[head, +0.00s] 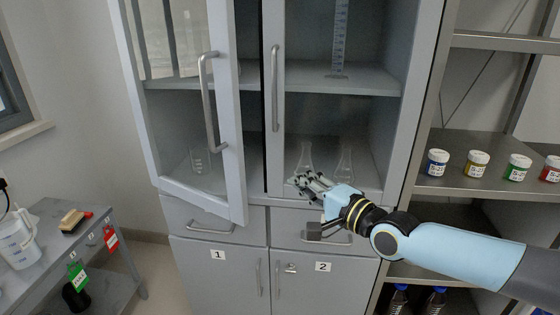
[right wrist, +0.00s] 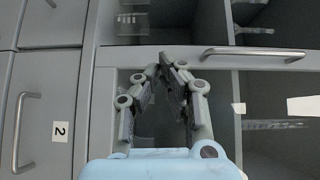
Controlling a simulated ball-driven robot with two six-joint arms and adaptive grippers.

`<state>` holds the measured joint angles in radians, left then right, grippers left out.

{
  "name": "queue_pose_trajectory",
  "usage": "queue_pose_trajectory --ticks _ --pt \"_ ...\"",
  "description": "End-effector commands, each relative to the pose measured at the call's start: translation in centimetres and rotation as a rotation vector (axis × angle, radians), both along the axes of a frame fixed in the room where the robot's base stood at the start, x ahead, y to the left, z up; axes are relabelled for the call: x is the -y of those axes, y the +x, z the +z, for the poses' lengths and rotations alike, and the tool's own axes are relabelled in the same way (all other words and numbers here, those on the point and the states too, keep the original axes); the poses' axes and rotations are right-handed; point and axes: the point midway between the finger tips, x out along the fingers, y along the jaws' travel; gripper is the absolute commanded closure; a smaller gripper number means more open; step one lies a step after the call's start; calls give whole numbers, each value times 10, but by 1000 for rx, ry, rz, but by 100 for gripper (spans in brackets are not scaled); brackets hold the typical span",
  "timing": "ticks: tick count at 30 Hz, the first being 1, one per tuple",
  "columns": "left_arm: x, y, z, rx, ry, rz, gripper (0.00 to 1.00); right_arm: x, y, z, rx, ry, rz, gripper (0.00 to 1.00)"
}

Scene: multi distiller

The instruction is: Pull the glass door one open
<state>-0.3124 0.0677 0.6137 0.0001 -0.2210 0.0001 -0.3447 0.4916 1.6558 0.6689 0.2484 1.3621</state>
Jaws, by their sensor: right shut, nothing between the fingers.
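The left glass door (head: 228,135), above the cupboard marked 1, stands ajar, its handle-side edge swung out from the grey cabinet. Its long vertical handle (head: 209,100) is free. The right glass door, with its own handle (head: 275,88), looks closed; that handle seems to show in the right wrist view (right wrist: 254,52). My right gripper (head: 302,183) is in front of the lower part of the right door, right of the open door's edge. In the right wrist view its fingers (right wrist: 165,66) come together, empty. My left gripper is not in view.
Flasks (head: 305,160) and a beaker (head: 198,160) stand inside the cabinet. Drawers and cupboards marked 1 (head: 217,254) and 2 (head: 322,267) are below. An open shelf with several labelled jars (head: 477,163) is at right, a low grey table (head: 45,245) at left.

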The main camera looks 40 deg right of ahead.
Motion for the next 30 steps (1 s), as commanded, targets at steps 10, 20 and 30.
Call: queue_pose_trajectory --ticks 10,20,30 --pt "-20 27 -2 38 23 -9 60 -7 41 11 35 28 -12 100" --pt "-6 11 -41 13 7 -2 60 -6 110 7 34 27 -11 100" --pt "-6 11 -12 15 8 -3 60 -42 98 14 31 27 -10 100"
